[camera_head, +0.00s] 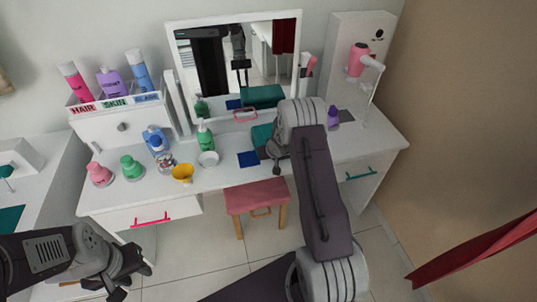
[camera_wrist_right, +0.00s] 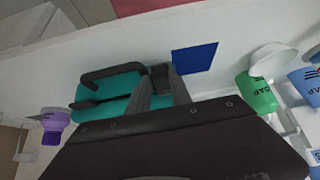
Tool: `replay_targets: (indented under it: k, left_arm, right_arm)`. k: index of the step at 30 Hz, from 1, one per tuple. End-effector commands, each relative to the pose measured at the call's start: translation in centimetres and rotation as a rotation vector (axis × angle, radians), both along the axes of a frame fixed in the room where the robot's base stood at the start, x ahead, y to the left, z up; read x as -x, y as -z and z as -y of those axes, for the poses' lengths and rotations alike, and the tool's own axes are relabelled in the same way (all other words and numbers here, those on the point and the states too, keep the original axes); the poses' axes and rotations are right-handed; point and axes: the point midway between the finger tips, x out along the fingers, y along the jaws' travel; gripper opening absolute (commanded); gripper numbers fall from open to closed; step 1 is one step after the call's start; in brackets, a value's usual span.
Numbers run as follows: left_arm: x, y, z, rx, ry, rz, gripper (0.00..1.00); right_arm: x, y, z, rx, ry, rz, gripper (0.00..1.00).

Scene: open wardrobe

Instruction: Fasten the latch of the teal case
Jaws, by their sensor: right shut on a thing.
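The teal case (camera_head: 261,134) stands on the white dressing table, partly hidden behind my right arm in the head view. In the right wrist view the teal case (camera_wrist_right: 117,84) shows a dark handle (camera_wrist_right: 112,70) on its near side. My right gripper (camera_wrist_right: 162,78) is at the case's edge, its fingers shut on a small dark part there that looks like the latch. The fingers hide most of that part, and I cannot tell whether it is fastened. My left gripper (camera_head: 132,282) is open and empty at the lower left, away from the table.
A blue square (camera_head: 248,159) lies beside the case. A green soap bottle (camera_head: 205,138), white bowl (camera_head: 208,159) and yellow cup (camera_head: 182,173) stand left of it; a purple bottle (camera_head: 333,116) stands right. The mirror (camera_head: 215,70) rises behind. A pink stool (camera_head: 256,196) is in front.

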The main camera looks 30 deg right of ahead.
Motion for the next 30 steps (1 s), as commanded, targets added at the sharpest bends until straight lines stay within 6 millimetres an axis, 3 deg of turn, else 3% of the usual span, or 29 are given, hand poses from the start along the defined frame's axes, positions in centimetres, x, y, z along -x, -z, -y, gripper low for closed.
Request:
replay_targets:
  k: [2,3,5,14,17,24,30]
  left_arm:
    - [0.0,0.0,0.0,0.0,0.0,0.0,0.36]
    - [0.0,0.0,0.0,0.0,0.0,0.0,0.36]
    - [0.0,0.0,0.0,0.0,0.0,0.0,0.36]
    - [0.0,0.0,0.0,0.0,0.0,0.0,0.36]
    - [0.0,-0.1,0.0,0.0,0.0,0.0,0.36]
    - [0.0,-0.9,0.0,0.0,0.0,0.0,0.36]
    - [0.0,-1.3,0.0,0.0,0.0,0.0,0.36]
  right_arm:
    - [0.1,0.1,0.0,-0.001,0.0,-0.003,0.0]
    - [0.1,0.1,0.0,-0.001,0.0,-0.003,0.34]
    - [0.1,0.1,0.0,-0.001,0.0,-0.003,0.47]
    - [0.1,-0.1,0.0,0.0,0.0,-0.001,0.47]
    - [0.7,-1.2,-0.1,0.0,0.0,0.0,0.47]
    - [3.6,-5.7,-0.7,0.0,0.0,0.001,0.47]
    - [5.0,-7.4,-0.9,0.0,-0.001,-0.002,0.47]
